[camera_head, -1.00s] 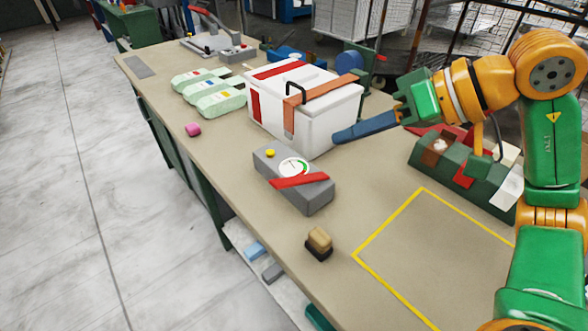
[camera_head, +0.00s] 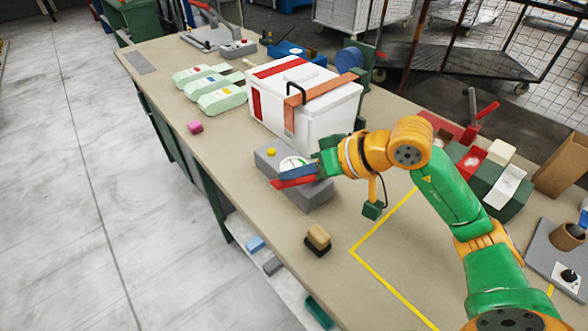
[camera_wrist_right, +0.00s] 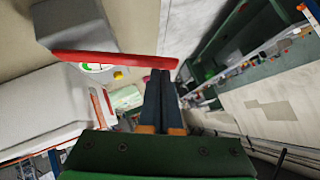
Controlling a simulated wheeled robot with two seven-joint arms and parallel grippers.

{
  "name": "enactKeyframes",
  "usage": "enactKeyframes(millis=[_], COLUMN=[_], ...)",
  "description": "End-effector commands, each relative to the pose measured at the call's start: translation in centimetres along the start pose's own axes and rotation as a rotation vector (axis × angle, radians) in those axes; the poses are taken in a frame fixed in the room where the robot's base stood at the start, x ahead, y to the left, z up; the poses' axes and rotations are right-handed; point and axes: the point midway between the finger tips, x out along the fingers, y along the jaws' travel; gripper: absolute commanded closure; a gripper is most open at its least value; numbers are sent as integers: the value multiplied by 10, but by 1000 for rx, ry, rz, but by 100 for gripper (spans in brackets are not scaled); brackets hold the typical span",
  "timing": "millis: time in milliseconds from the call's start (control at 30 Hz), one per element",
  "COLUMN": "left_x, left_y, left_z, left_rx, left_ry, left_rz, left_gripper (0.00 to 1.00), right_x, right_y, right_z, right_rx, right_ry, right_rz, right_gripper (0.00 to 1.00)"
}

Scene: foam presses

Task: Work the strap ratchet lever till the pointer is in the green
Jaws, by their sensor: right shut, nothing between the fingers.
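The grey ratchet unit (camera_head: 310,196) stands on the bench, with a round dial (camera_head: 288,162) and a yellow knob (camera_head: 271,152) on top. Its red lever (camera_head: 284,185) lies low along the side. In the right wrist view the lever (camera_wrist_right: 110,59) runs across near the fingertips. My right gripper (camera_head: 281,172) is shut and empty, its blue fingers over the unit beside the lever; I cannot tell if they touch it. It also shows in the wrist view (camera_wrist_right: 160,73). The fingers partly cover the dial, and its pointer cannot be read. My left gripper is out of view.
A white box (camera_head: 300,110) with an orange strap (camera_head: 325,91) stands behind the unit. The yellow-outlined area (camera_head: 385,285) is largely clear.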

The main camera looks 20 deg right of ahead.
Motion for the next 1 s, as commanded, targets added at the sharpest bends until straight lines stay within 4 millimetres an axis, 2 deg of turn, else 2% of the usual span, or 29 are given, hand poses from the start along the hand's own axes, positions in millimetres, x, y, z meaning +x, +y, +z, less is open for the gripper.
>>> enactKeyframes(millis=[233, 367, 767, 1000], left_x=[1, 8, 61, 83], left_y=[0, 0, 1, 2], left_z=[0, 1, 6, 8], left_rx=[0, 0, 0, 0], left_ry=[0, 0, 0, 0], left_rz=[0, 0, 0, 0], left_gripper=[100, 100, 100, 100], right_x=[0, 4, 28, 40], right_y=[0, 1, 0, 3], right_z=[0, 4, 29, 40], right_rx=[0, -1, -2, -94], right_ry=[0, 0, 0, 1], right_rz=[0, 0, 1, 91], right_gripper=[100, 100, 100, 100])
